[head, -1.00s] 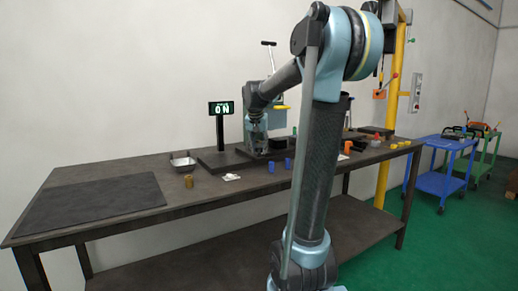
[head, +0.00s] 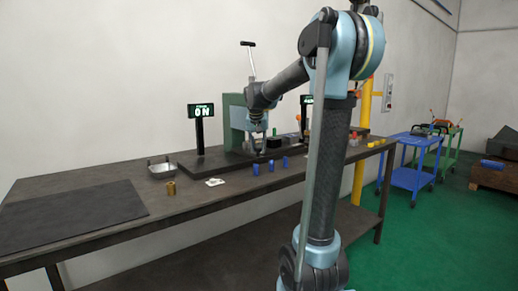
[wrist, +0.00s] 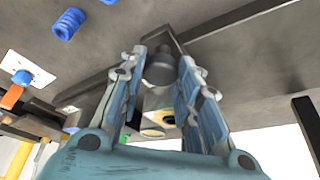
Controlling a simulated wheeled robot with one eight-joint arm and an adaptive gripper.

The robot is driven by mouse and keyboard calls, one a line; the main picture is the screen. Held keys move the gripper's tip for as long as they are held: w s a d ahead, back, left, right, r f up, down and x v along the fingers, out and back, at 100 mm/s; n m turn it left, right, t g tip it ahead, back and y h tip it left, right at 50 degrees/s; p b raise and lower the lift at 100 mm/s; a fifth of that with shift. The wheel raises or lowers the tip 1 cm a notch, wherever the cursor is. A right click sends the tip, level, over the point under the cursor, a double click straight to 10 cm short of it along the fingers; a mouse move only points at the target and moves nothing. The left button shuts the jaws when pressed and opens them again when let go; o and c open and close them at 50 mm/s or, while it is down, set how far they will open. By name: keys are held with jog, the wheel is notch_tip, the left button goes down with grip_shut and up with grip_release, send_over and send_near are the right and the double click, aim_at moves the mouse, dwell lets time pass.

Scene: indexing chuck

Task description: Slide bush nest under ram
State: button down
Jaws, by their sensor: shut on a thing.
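My gripper (head: 257,142) is down at the base of the green press (head: 232,112) in the head view, with my forearm across the press. In the wrist view my gripper (wrist: 162,75) has its fingers on either side of a dark round knob (wrist: 160,68) and is shut on it. Beyond the knob is a pale block (wrist: 158,104) with a dark round hole, possibly the bush nest, partly hidden by the fingers. The ram cannot be made out clearly. A black block (head: 274,142) shows just right of my gripper in the head view.
A metal tray (head: 161,168) and an "ON" display (head: 201,111) stand left of the press. The dark mat (head: 75,212) is clear.

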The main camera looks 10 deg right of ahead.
jog(key=c, duration=1.2)
grip_release()
jog(key=shift+w+d, duration=0.15)
jog(key=shift+d, duration=0.1)
jog(key=shift+a+r, duration=0.1)
jog(key=shift+s+r, duration=0.2)
jog(key=shift+r, duration=0.05)
jog(key=v, duration=1.1)
jog(key=shift+s, duration=0.1)
jog(key=s+d+f+n, duration=0.1)
jog(key=s+d+f, duration=0.1)
jog(key=s+f, duration=0.9)
jog(key=s+d+f+n+g, duration=0.1)
jog(key=s+d+f, duration=0.2)
jog(key=s+f, duration=0.8)
jog(key=s+d+f+g+y, duration=0.1)
jog(key=s+d+f, duration=0.2)
jog(key=s+f, duration=0.8)
jog(key=shift+s+n, duration=0.4)
jog(key=shift+s, duration=0.65)
